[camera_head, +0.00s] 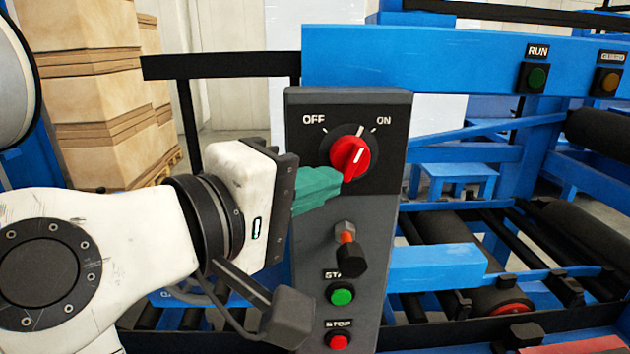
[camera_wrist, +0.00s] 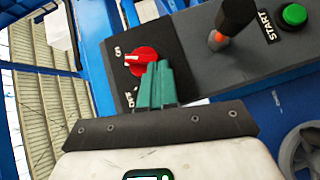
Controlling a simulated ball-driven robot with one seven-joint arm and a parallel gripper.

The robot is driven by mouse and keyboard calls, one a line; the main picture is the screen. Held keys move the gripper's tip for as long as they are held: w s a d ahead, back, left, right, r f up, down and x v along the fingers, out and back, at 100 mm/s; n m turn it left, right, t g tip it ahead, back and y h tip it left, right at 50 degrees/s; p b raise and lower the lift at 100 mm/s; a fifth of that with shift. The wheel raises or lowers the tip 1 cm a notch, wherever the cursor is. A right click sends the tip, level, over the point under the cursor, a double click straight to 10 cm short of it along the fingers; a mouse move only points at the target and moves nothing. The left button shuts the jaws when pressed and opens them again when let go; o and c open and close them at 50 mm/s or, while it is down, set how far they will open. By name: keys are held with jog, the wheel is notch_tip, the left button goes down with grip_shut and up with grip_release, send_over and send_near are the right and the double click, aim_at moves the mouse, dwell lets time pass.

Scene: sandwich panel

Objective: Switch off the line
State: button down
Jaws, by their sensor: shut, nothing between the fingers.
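The red rotary knob (camera_head: 350,158) sits on a black plate on the grey control box (camera_head: 310,235), between the labels OFF at left and ON at right. Its white mark points up and right, toward ON. The knob also shows in the wrist view (camera_wrist: 143,58), with the mark on the side of the ON label. My gripper (camera_head: 336,181) has its teal fingers shut and empty, with the tips at the knob's lower left edge. In the wrist view the fingertips (camera_wrist: 160,68) overlap the knob's edge. I cannot tell whether they touch it.
Below the knob are a black-ended lever (camera_head: 349,252), a green START button (camera_head: 341,293) and a red STOP button (camera_head: 338,341). A blue beam (camera_head: 440,55) carries a green RUN lamp (camera_head: 537,78). Stacked boxes (camera_head: 95,90) stand at the left. Rollers lie at the right.

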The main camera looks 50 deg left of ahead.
jog(key=shift+w+d+f+n+t, duration=0.15)
jog(key=shift+f+n+t, duration=0.2)
jog(key=shift+n+t, duration=0.2)
dwell(0.4)
jog(key=n, duration=0.1)
jog(key=n+t, duration=0.1)
jog(key=f+n+t, duration=0.1)
jog(key=shift+w+d+t+y+b, duration=0.2)
jog(key=shift+w+t+y+b, duration=0.1)
jog(key=shift+y+b, duration=0.1)
jog(key=shift+w+d+f+n+t+y+b, duration=0.2)
jog(key=shift+n+t+y, duration=0.25)
jog(key=shift+n, duration=0.35)
jog(key=shift+w+d+f+n+t+y+b, duration=0.15)
jog(key=shift+n+t+y+b, duration=0.2)
jog(key=shift+n, duration=0.5)
jog(key=shift+w+d+f+n+t+y+b, duration=0.15)
jog(key=shift+n+t+y, duration=0.35)
jog(key=shift+n, duration=0.3)
jog(key=shift+a, duration=0.1)
